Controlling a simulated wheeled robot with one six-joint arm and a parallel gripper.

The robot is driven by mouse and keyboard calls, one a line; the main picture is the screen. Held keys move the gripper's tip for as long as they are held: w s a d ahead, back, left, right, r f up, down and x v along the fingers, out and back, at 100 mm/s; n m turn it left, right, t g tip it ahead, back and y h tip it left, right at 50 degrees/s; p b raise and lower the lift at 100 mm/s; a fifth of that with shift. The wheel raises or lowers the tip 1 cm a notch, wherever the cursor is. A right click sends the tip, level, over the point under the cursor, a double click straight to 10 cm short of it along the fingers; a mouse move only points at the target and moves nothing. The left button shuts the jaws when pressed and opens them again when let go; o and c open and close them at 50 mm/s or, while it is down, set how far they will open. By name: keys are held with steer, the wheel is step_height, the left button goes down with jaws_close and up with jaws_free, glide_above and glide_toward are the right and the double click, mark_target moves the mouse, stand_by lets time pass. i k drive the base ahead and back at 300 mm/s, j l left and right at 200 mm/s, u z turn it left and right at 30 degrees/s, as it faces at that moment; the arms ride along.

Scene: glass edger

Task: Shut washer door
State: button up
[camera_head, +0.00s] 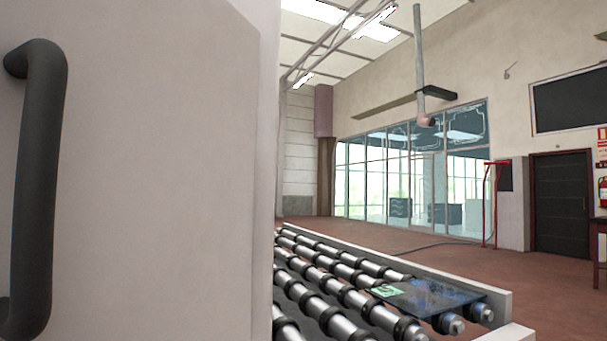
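A large pale grey panel (160,170), which looks like the washer door, fills the left side of the view very close to the camera. A thick black bar handle (40,190) stands out from it at the far left, upright, with its top bend in view and its lower end at the picture's edge. I cannot tell from this view whether the door is open or shut. My gripper does not show in the frame.
A roller conveyor (330,285) runs just right of the panel, with a glass sheet (435,297) lying on its near end. Open reddish floor (400,240) lies beyond. A red frame (486,205), a dark door (561,197) and a glass-walled room (410,175) stand farther back.

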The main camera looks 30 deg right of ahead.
mark_target(128, 128)
steer(key=z, duration=0.15)
steer(key=k+j, duration=0.1)
steer(key=k, duration=0.4)
steer(key=k+j+u, duration=0.1)
steer(key=k, duration=0.4)
